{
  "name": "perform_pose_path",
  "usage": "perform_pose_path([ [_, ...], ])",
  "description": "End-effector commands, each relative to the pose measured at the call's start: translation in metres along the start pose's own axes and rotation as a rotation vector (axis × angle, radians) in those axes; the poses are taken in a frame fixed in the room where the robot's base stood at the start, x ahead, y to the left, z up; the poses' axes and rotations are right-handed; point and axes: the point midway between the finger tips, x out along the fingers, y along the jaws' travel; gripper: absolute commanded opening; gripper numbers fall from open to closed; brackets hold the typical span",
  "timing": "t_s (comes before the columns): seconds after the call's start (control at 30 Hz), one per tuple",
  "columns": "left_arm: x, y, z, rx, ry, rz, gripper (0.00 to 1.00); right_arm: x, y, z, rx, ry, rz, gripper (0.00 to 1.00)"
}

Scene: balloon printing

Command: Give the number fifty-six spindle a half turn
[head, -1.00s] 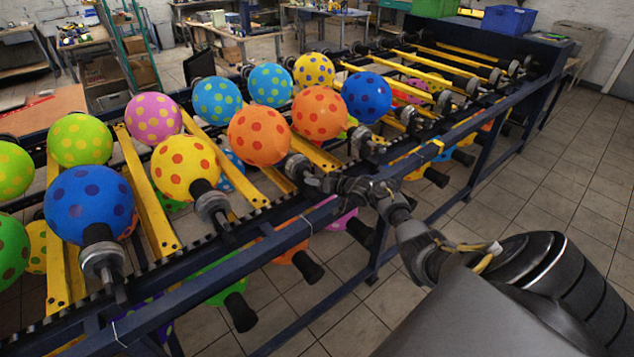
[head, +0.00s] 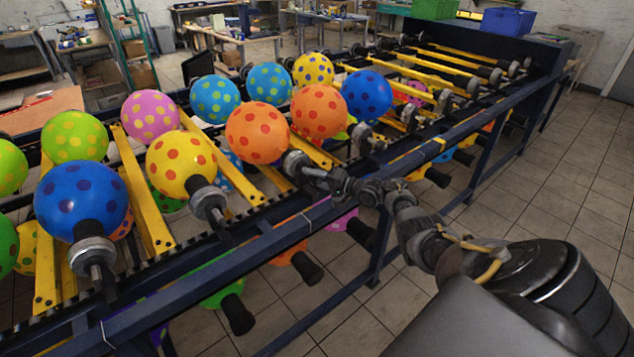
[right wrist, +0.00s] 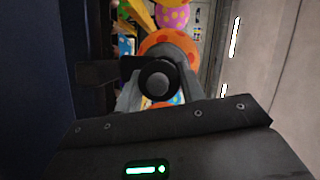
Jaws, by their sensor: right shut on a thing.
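A spindle (head: 297,163) carries an orange balloon with red dots (head: 256,133) at the near side of the rack. I cannot read any number on it. My right gripper (head: 317,177) is shut on the outer end of this spindle. In the right wrist view the dark round spindle end (right wrist: 157,81) sits between the fingers of the right gripper (right wrist: 158,95), with the orange balloon (right wrist: 170,45) beyond it. The fingertips are partly hidden behind the spindle end. My left gripper is not in view.
Other spindles with dotted balloons stand close on both sides, such as a yellow balloon (head: 181,163) and another orange one (head: 319,112). A dark rail (head: 270,243) runs along the near side. More balloons hang below it. The tiled floor (head: 560,190) at right is clear.

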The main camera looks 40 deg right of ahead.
Motion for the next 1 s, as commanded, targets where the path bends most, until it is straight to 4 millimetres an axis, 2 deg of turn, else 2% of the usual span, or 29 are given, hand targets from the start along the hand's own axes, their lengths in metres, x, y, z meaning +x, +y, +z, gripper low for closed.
perform_pose_path([
  [0.7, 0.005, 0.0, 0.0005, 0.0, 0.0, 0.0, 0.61, 0.0, -0.0002, -0.0008, 0.061, 0.002, -0.026, 0.16],
  [0.73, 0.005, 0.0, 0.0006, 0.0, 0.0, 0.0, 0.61, 0.0, -0.0002, -0.0008, 0.061, 0.002, -0.026, 0.43],
  [0.87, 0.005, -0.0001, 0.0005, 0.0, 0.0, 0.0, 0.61, 0.0, -0.0001, -0.0006, 0.061, 0.002, -0.026, 0.6],
  [1.0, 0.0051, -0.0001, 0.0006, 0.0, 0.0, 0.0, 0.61, 0.0, 0.0001, -0.0004, 0.061, 0.001, -0.026, 0.61],
])
